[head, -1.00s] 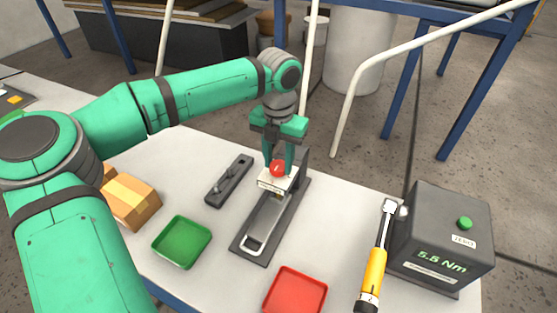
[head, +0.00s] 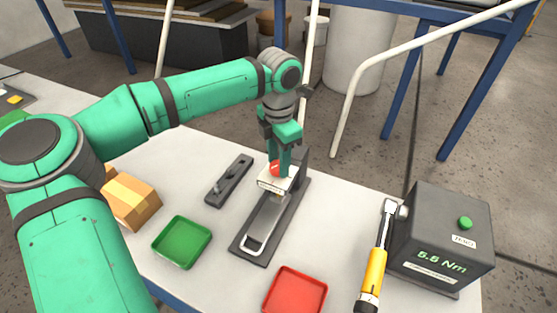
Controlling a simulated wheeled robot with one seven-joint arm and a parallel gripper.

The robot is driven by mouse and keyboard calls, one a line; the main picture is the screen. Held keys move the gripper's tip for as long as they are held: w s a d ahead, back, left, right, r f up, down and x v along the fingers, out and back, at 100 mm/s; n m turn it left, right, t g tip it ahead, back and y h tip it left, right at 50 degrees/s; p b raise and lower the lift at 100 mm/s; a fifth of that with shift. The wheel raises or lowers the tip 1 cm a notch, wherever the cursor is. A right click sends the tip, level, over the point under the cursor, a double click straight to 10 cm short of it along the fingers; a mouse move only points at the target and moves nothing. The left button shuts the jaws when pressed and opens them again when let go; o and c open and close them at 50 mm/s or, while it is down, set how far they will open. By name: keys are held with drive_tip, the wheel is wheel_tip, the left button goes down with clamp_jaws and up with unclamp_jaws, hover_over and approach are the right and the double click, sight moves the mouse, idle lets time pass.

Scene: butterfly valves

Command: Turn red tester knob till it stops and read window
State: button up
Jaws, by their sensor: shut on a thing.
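The red knob (head: 274,169) sits on the white block of a dark fixture (head: 246,248) in the middle of the table. A light mark shows on the knob. My gripper (head: 281,166) points down over the block and is shut on the red knob. One finger stands in front of the knob's right side and hides part of it. The white block (head: 268,183) has a small dark marking on its front face, too small to read.
A green tray (head: 182,242) and a red tray (head: 295,293) lie nearer. A dark tool on a plate (head: 229,181) and a cardboard box (head: 131,200) are left. A grey box (head: 440,240) at right reads 5.5 Nm, with a yellow-handled wrench (head: 374,275) beside it.

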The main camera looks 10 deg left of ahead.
drive_tip(key=m, duration=0.7)
drive_tip(key=shift+r, duration=0.1)
drive_tip(key=m, duration=0.7)
drive_tip(key=shift+a+m, duration=0.1)
drive_tip(key=shift+m, duration=0.2)
drive_tip(key=m, duration=0.3)
drive_tip(key=shift+m, duration=0.3)
drive_tip(key=m, duration=0.3)
drive_tip(key=shift+m, duration=0.3)
drive_tip(key=m, duration=0.6)
drive_tip(key=o, duration=1)
